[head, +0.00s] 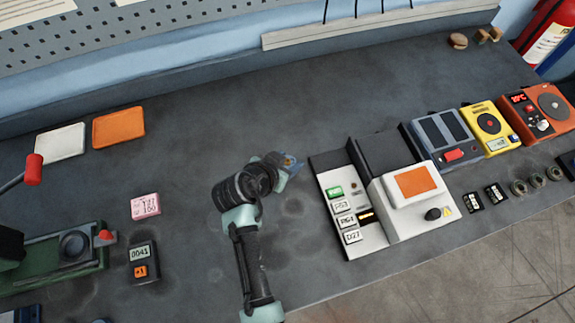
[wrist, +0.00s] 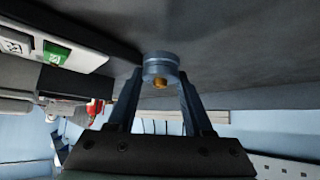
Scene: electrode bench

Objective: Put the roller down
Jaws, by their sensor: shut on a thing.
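My gripper (wrist: 159,82) is shut on a small grey cylinder with a brass-coloured end, which I take to be the roller (wrist: 160,66). It sits between the two fingertips in the wrist view. In the head view my gripper (head: 287,165) is over the middle of the dark bench (head: 250,110), left of the white machine. The roller is small there and mostly hidden by the fingers. I cannot tell whether it touches the bench top.
The white machine (head: 415,187) with an orange panel stands close on the right. A grey device (head: 445,135), a yellow device (head: 488,125) and an orange device (head: 540,110) stand farther right. White (head: 60,143) and orange (head: 118,128) trays lie back left. Bench behind my gripper is clear.

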